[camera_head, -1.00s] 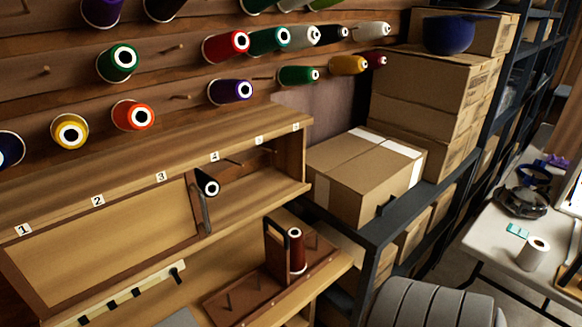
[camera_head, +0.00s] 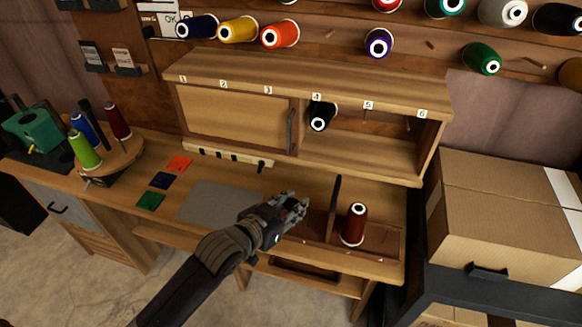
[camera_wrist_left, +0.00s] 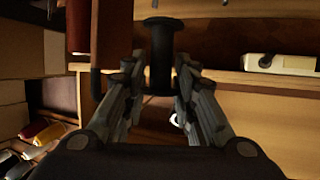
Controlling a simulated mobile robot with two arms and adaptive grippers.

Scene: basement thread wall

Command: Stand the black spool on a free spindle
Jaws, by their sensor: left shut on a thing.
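My left gripper (camera_head: 292,212) is over the left part of the wooden spool tray (camera_head: 380,242), in front of the cabinet. In the left wrist view, its fingers (camera_wrist_left: 160,90) are shut on the black spool (camera_wrist_left: 161,60), which has a wide flange at its top. The hand hides this spool in the head view. My right gripper is out of view.
A black thread cone (camera_head: 321,116) sits in the open cabinet under label 4. A pale rail with black hooks (camera_head: 228,157) lies behind the grey mat (camera_head: 215,203). A round spool stand (camera_head: 108,160) is at left. A cardboard box (camera_head: 505,220) is at right.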

